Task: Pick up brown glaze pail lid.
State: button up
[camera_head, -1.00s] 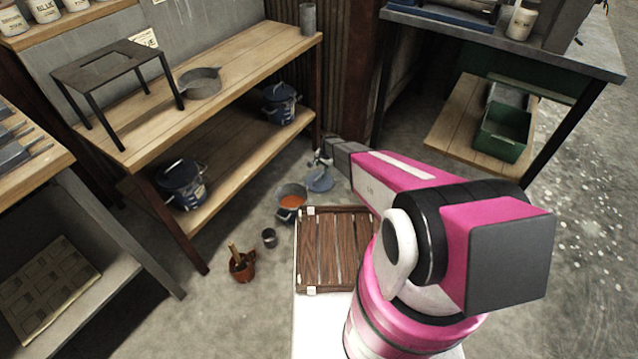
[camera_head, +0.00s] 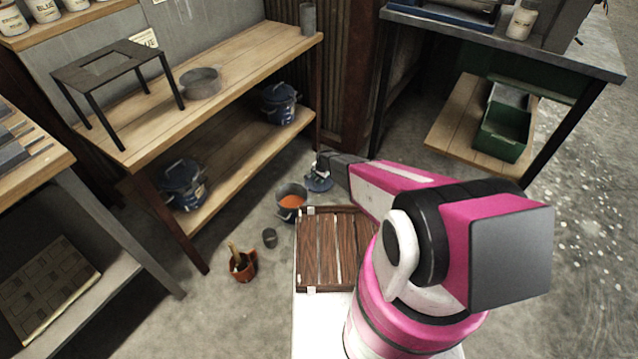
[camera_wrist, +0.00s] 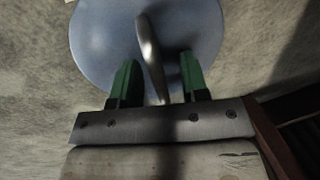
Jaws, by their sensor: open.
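The pail lid (camera_wrist: 95,50) is a blue-grey disc with a raised metal handle (camera_wrist: 150,55), lying on the concrete floor. In the head view the lid (camera_head: 319,184) is just right of the open pail (camera_head: 291,203), which holds orange-brown glaze. My gripper (camera_wrist: 155,75) is open, its two green-tipped fingers over the lid with the handle standing between them. I cannot tell whether the fingers touch the lid. In the head view my gripper (camera_head: 322,163) is above the lid and hides part of it.
A brown slatted crate (camera_head: 336,250) stands close in front of the pail. A wooden shelf bench (camera_head: 215,95) with lidded pails (camera_head: 279,104) is behind. Dark table (camera_head: 510,45) at right.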

grip_shut()
jog(key=shift+r, duration=0.15)
